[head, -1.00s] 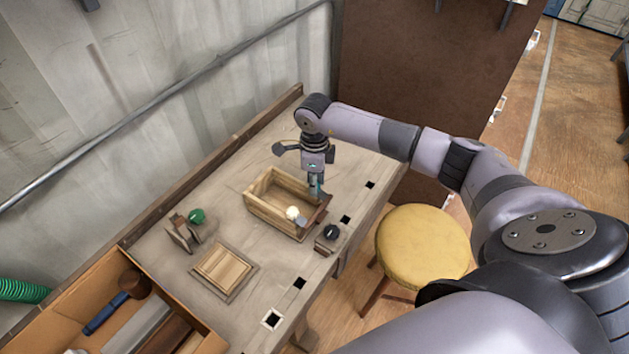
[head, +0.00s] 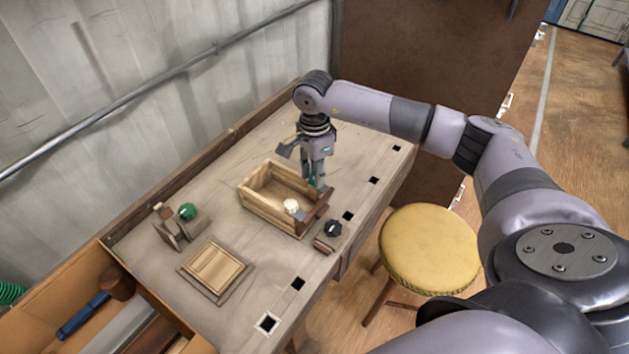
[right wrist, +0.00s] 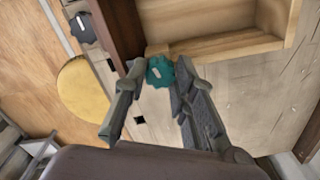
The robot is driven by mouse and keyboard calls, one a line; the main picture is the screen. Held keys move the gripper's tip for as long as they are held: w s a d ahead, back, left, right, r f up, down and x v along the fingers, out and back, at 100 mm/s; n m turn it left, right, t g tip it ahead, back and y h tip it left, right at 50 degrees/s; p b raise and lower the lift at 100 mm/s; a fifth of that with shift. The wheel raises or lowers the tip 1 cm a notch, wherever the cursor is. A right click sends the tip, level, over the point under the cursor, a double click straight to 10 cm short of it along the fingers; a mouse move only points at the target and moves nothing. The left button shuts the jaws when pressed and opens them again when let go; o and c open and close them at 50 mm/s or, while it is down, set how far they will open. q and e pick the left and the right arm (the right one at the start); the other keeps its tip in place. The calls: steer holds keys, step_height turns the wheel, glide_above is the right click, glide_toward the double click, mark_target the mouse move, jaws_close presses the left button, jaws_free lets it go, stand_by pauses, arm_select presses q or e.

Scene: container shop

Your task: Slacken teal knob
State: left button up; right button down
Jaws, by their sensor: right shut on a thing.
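The teal knob (right wrist: 160,71) shows in the right wrist view, by the corner of a wooden box with a dark end board. My right gripper (right wrist: 159,70) has one finger on each side of the knob and is shut on it. In the head view my right gripper (head: 316,183) points down at the right end of the open wooden box (head: 262,212). The knob is largely hidden by the fingers there. My left gripper is not in view.
A black knob (head: 333,228) on a small block and a pale knob (head: 291,206) are close by. A green knob (head: 187,212) on a bracket and a wooden panel (head: 216,268) are to the left. A yellow stool (head: 430,245) stands before the bench.

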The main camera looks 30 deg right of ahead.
steer(key=n+b, duration=0.3)
steer(key=n, duration=0.1)
steer(key=shift+f+n+b, duration=0.15)
steer(key=shift+n+b, duration=0.15)
steer(key=shift+b, duration=0.05)
steer(key=n+b, duration=0.2)
steer(key=n, duration=0.2)
steer(key=shift+n+b, duration=0.3)
steer(key=shift+b, duration=0.05)
steer(key=c, duration=1.3)
jaws_free()
steer(key=shift+c, duration=0.2)
steer(key=shift+r, duration=0.3)
step_height(320, 180, up, 12)
steer(key=shift+f, duration=0.1)
steer(key=shift+f, duration=0.1)
